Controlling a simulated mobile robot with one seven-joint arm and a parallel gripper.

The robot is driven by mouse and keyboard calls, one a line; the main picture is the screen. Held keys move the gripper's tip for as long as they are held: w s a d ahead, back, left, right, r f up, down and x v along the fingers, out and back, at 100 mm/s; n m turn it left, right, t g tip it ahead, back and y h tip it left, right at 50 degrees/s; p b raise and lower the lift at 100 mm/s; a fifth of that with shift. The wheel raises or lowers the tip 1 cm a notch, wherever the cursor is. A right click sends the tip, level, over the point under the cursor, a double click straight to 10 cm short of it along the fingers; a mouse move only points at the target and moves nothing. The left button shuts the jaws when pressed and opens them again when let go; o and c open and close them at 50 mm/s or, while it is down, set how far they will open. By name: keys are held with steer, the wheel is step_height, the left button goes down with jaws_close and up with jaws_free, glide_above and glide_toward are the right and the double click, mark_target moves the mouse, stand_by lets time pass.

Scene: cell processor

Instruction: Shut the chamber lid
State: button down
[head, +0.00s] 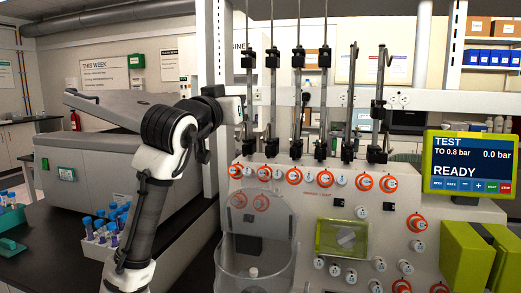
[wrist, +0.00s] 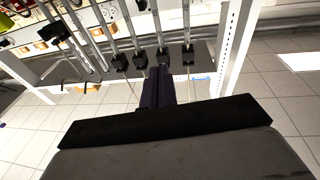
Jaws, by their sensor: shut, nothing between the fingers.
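The cell processor (head: 310,215) stands at the right of the head view. Low on its front is a clear round chamber (head: 255,270) with a small white cap inside. A clear, rounded panel that looks like the chamber lid (head: 275,222) stands upright behind the chamber opening, so the chamber looks open. My gripper (head: 243,112) is high above the lid, near the processor's left upright rods, and is not touching the lid. In the wrist view, my gripper's dark fingers (wrist: 160,68) are together and empty. The lid cannot be made out in the wrist view.
Vertical rods with black clamps (head: 320,150) rise from the processor top near my gripper. A green-framed screen (head: 470,163) reading READY is at right. A grey bench machine (head: 90,165) and blue-capped tubes (head: 105,225) are at left. Orange-ringed knobs cover the processor front.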

steer(key=w+d+f+g+y+p, duration=0.2)
steer(key=w+d+f+g, duration=0.1)
steer(key=d+g, duration=0.25)
steer(key=shift+w+d+f+n+g+y+p, duration=0.15)
steer(key=shift+f+g+y+p, duration=0.8)
steer(key=shift+f, duration=1.15)
steer(key=shift+w+a+f+n+g+y+p, duration=0.15)
steer(key=shift+f+g+y+p, duration=0.45)
steer(key=shift+f+p, duration=1.15)
steer(key=shift+w+d+f+n+g+y+p, duration=0.15)
steer(key=shift+f+g+y+p, duration=0.65)
steer(key=shift+f, duration=1.7)
steer(key=shift+h, duration=0.25)
steer(key=shift+f, duration=0.1)
